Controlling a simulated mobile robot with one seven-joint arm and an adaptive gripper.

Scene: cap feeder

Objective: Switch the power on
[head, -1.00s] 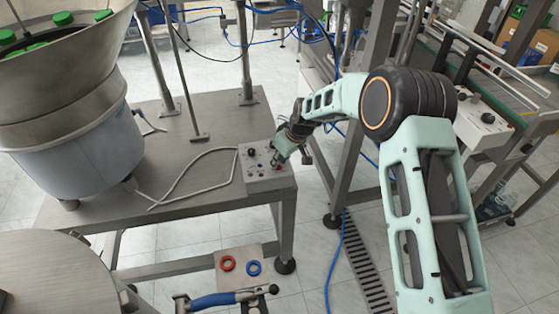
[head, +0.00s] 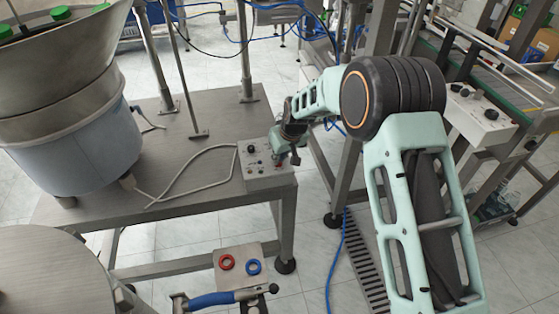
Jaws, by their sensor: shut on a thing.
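A small light-grey control box (head: 257,172) with dark knobs and small switches sits on the right end of the steel table. A grey cable runs from it toward the feeder bowl. My gripper (head: 279,163) is at the right part of the box's top panel, pointing down, small in the head view. It is shut on a small part of the panel that its fingers and wrist hide; I cannot tell which switch or knob it is. The marks on the panel are too small to read.
The feeder bowl (head: 70,110) with green caps stands on the left of the steel table (head: 215,190). A second control box (head: 478,118) is beside the conveyor at right. Red and blue rings (head: 253,267) lie on a plate below. Steel posts rise behind my gripper.

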